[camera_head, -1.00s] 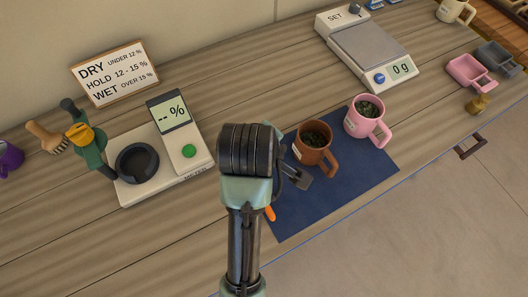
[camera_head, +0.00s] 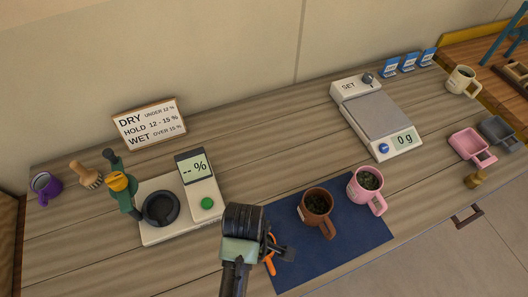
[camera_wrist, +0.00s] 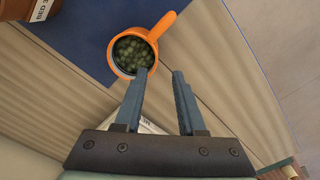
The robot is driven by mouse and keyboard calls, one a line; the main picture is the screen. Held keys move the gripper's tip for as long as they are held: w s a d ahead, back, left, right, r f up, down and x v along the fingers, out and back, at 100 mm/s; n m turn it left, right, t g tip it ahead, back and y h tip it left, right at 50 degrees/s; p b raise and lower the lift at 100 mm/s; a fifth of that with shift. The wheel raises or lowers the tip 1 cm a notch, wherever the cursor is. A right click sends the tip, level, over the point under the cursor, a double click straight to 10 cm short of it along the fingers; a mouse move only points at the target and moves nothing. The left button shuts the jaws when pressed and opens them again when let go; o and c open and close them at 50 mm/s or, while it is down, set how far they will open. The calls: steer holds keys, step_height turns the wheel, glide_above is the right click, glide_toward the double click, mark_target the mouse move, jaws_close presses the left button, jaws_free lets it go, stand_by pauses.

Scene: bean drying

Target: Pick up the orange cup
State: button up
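The orange cup (camera_wrist: 121,61) is seen from above in the wrist view, with green beans inside and its handle towards the upper right. In the head view only a sliver of orange (camera_head: 269,267) shows; my arm hides the rest. My gripper (camera_wrist: 160,73) is open and empty, its two blue-grey fingers apart. In the wrist view the left fingertip overlaps the cup's lower right rim, and the right finger lies to the right of the cup. I cannot tell whether a finger touches it. In the head view my gripper (camera_head: 284,253) is over the left part of the blue mat.
A brown mug (camera_head: 317,204) and a pink mug (camera_head: 364,188) stand on the blue mat (camera_head: 340,248). A moisture meter (camera_head: 207,203) is left, a scale (camera_head: 377,116) behind right. The back middle of the bench is clear.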

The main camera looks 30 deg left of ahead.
mark_target(266, 254)
steer(key=shift+w+d+f+p, duration=0.1)
steer(key=shift+f+p, duration=0.05)
steer(key=shift+f, duration=0.8)
steer(key=shift+w+d+f+p, duration=0.1)
steer(key=shift+w+f+p, duration=0.1)
steer(key=shift+f, duration=0.75)
steer(key=shift+w+f+p, duration=0.1)
steer(key=shift+f+p, duration=0.05)
steer(key=shift+f, duration=0.8)
jaws_close()
